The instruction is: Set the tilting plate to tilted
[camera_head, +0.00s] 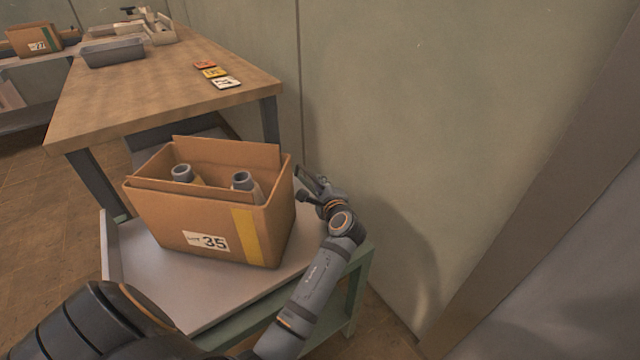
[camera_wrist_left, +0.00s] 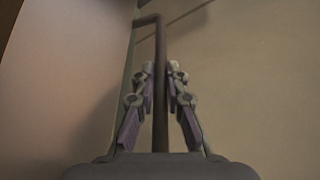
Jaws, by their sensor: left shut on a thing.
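The tilting plate (camera_head: 185,290) is a pale grey board on a green frame (camera_head: 352,285) in the head view. A cardboard box (camera_head: 185,215) marked 35 stands on it. I cannot tell the plate's exact slope. My left gripper (camera_head: 311,183) is at the box's right side, near the wall. In the left wrist view my left gripper (camera_wrist_left: 161,70) is shut on a thin dark bar (camera_wrist_left: 160,115), which runs upright between its fingers and bends at the top. Where the bar joins the plate is hidden. My right gripper is not in view.
Two grey-topped cylinders (camera_head: 243,181) stand in the box. A wooden table (camera_head: 150,95) behind carries a grey tray (camera_head: 112,52) and small coloured tiles (camera_head: 215,72). A plain wall (camera_head: 400,120) is close on the right. Open floor (camera_head: 40,220) shows at left.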

